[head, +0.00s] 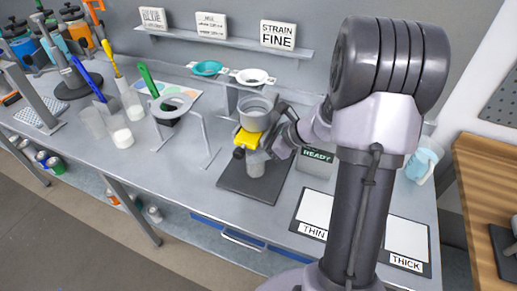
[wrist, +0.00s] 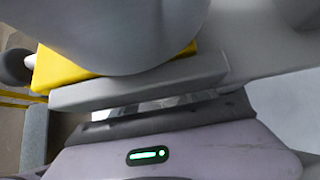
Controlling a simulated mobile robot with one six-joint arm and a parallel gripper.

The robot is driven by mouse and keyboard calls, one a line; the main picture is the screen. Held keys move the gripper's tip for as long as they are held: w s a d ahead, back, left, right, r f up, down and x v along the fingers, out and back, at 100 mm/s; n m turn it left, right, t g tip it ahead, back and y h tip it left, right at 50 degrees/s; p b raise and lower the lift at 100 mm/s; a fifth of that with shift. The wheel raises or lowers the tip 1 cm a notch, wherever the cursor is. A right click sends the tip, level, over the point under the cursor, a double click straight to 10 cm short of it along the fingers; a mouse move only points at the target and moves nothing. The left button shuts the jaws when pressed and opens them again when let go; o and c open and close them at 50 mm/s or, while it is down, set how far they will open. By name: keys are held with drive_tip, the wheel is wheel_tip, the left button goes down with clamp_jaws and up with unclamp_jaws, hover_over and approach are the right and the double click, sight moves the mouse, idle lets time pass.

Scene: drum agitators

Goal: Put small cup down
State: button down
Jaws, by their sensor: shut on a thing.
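A small clear cup (head: 256,165) is low over the dark base plate (head: 240,183); I cannot tell if it touches the plate. Above it is a larger grey cup (head: 257,112) on a yellow block (head: 247,139) with a black knob. My gripper (head: 271,146) reaches in from the right, just under the grey cup, and is shut on what seems to be the small cup. In the wrist view the grey cup (wrist: 125,25) and yellow block (wrist: 65,70) cover most of the gripper (wrist: 140,92); only a thin clear glint shows there.
White pads marked THIN (head: 314,212) and THICK (head: 407,240) lie at the right front. A READY box (head: 318,160) and a blue jug (head: 424,160) stand behind. Left are a metal stand (head: 188,128) and clear beakers (head: 118,128) with coloured tools. The bench front between is clear.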

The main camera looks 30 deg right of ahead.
drive_tip(key=shift+a, duration=0.1)
drive_tip(key=shift+f, duration=0.15)
drive_tip(key=c, duration=0.5)
unclamp_jaws()
drive_tip(key=p+v, duration=0.4)
drive_tip(key=v, duration=0.8)
drive_tip(key=shift+s, duration=0.1)
